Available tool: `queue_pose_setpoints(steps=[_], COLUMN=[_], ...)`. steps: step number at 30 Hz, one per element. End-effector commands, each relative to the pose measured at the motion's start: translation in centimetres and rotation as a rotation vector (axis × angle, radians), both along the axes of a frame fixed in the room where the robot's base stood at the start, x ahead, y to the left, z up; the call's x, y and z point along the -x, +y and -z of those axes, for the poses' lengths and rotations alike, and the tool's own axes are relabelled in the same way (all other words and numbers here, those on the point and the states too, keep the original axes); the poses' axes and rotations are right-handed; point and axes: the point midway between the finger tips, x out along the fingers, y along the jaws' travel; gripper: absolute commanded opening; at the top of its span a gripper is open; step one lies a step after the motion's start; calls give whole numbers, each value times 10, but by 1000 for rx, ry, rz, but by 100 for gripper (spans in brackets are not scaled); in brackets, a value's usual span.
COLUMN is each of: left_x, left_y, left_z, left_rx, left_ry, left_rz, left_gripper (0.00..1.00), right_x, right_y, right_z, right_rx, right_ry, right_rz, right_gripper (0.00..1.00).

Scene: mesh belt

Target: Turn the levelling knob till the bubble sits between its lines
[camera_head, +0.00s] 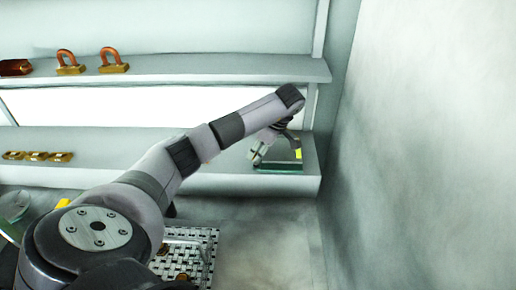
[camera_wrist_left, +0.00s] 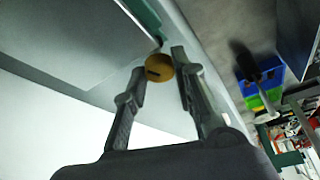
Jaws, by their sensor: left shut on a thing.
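A round brass-coloured knob (camera_wrist_left: 159,68) with a dark slot shows in the left wrist view. It sits between the two fingertips of my left gripper (camera_wrist_left: 158,62), which is shut on it. In the head view my left gripper (camera_head: 257,154) reaches down at the right end of the lower shelf, beside a device with a green base (camera_head: 280,167) and a yellow patch. The device's green edge (camera_wrist_left: 143,18) also shows next to the knob in the wrist view. I cannot make out the bubble or its lines. The knob is too small to tell in the head view. My right gripper is out of view.
Brass padlock-like pieces (camera_head: 113,68) stand on the upper shelf (camera_head: 200,72). Several small brass pieces (camera_head: 38,156) lie on the lower shelf (camera_head: 120,145). A wall (camera_head: 420,140) rises close on the right. A metal mesh (camera_head: 200,245) lies below my arm.

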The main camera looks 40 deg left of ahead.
Motion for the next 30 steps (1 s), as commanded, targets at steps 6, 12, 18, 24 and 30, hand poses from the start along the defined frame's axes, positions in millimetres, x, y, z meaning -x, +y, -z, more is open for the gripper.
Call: queue_pose_setpoints(steps=[6,12,18,24,30], left_x=[-3,-2,-2,-2,-2], left_y=[1,1,1,1,1], left_z=[1,0,0,0,0], left_rx=[1,2,2,1,1], left_ry=[-2,0,-1,0,0], left_rz=[-192,-231,-230,-229,-229], left_gripper=[0,0,28,41,45], right_x=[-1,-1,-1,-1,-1], right_y=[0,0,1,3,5], right_z=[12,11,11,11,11], right_rx=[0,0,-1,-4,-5], right_ry=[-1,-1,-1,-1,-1], right_rz=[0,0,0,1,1], right_gripper=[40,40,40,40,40])
